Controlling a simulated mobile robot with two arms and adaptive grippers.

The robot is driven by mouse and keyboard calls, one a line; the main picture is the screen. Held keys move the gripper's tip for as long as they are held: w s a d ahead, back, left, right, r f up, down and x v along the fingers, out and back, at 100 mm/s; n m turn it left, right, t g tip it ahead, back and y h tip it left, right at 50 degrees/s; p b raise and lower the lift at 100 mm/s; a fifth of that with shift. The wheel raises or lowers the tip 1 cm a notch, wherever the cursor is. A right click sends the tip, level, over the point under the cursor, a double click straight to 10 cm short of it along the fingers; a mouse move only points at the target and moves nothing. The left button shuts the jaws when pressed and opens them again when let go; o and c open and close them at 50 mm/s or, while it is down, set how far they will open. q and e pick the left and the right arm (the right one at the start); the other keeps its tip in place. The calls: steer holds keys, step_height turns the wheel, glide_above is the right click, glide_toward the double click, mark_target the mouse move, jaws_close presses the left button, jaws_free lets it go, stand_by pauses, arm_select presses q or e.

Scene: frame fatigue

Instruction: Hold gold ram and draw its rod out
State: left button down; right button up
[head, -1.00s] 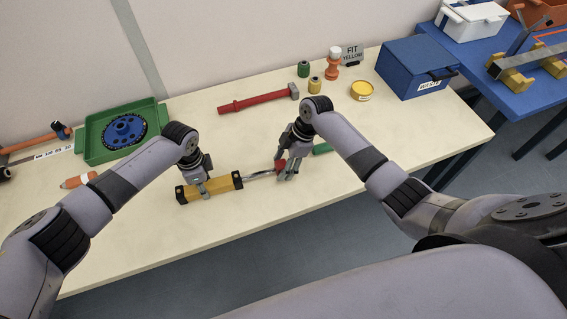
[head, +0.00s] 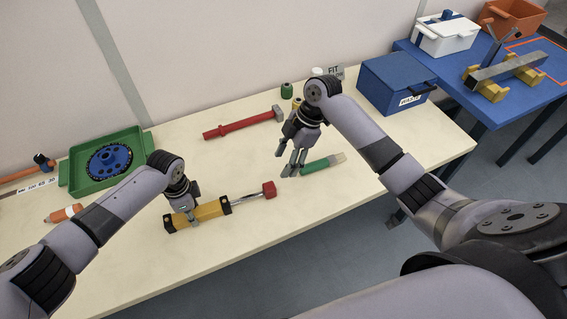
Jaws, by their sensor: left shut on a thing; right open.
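The gold ram (head: 209,211) lies on the pale table near its front edge, a yellow body with black end caps. Its silver rod (head: 246,197) sticks out to the right and ends in a red knob (head: 269,189). My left gripper (head: 192,217) is shut on the ram's body near its left end. My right gripper (head: 291,170) is open and empty, up and to the right of the red knob and apart from it. Its fingers point down beside a green-handled brush or scraper.
The green-handled tool (head: 316,165) lies close to my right gripper. A red hammer (head: 240,124) lies behind. A green tray (head: 75,175) with a blue disc (head: 110,160) stands at left, a blue box (head: 396,84) at back right. The table right of the knob's front is clear.

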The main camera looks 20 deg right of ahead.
arm_select(q)
steer(key=shift+a+f, duration=0.15)
steer(key=shift+a, duration=0.05)
steer(key=c, duration=1.1)
jaws_free()
steer(key=shift+d, duration=0.1)
step_height(320, 180, up, 12)
steer(key=shift+r, duration=0.1)
